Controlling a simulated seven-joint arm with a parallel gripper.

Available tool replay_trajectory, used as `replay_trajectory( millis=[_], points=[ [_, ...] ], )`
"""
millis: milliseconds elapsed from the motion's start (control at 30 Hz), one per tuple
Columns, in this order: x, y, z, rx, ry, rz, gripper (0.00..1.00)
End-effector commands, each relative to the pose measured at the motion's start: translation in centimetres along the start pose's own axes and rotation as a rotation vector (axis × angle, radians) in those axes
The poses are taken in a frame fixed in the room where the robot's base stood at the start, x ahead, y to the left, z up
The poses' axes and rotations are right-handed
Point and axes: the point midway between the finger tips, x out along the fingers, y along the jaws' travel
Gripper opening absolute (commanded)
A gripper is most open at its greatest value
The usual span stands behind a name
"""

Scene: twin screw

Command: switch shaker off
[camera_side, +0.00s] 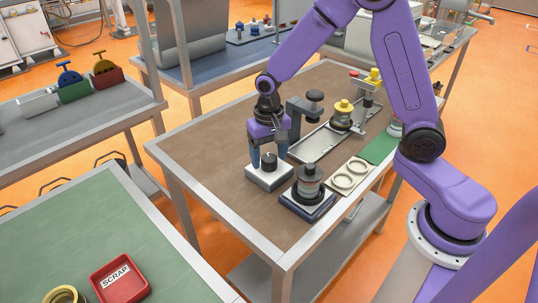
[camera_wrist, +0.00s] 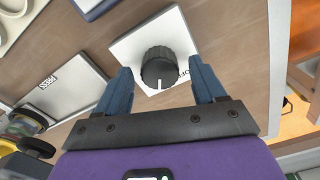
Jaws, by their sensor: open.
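A black ribbed knob (camera_wrist: 159,66) sits on a white control box (camera_wrist: 127,48) in the wrist view. The knob's white pointer mark faces the bottom of that picture; a partly hidden label, seemingly "OFF", is to its right. In the side view, the knob (camera_side: 269,158) and its light box (camera_side: 268,178) stand near the table's front left. My gripper (camera_side: 269,156) points down with its blue fingers on either side of the knob. In the wrist view my gripper (camera_wrist: 160,67) is open, with gaps visible beside the knob. A dark blue base (camera_side: 307,205), apparently the shaker, carries a clear jar with dark ends (camera_side: 308,184).
A dark clamp-like stand (camera_side: 312,107) is close behind my gripper. A tray (camera_side: 322,142), a yellow-topped part (camera_side: 343,112) and a plate with rings (camera_side: 351,176) lie to the right. The table left of the box is bare. A red scrap bin (camera_side: 119,279) is on the green bench.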

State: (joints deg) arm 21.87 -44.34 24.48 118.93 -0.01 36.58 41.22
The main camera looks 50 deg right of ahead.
Motion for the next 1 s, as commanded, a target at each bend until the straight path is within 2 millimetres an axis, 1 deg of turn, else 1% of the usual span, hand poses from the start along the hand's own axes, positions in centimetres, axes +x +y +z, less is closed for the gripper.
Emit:
replay_trajectory(
  millis=[100,367,400,467,500,533,833,1000],
  points=[
    [0.45,0.02,0.01,0.0,0.0,0.0,0.69],
    [0.49,0.01,0.01,0.0,0.0,0.0,0.69],
    [0.48,0.01,0.01,0.0,0.0,0.0,0.56],
    [0.48,0.01,0.01,0.0,0.0,0.0,0.37],
    [0.47,0.01,0.01,0.0,0.0,0.0,0.24],
    [0.47,0.01,0.01,0.0,0.0,0.0,0.14],
    [0.45,0.0,0.02,-0.021,0.0,0.0,0.13],
    [0.46,-0.02,0.03,-0.088,-0.001,0.0,0.13]
  ],
)
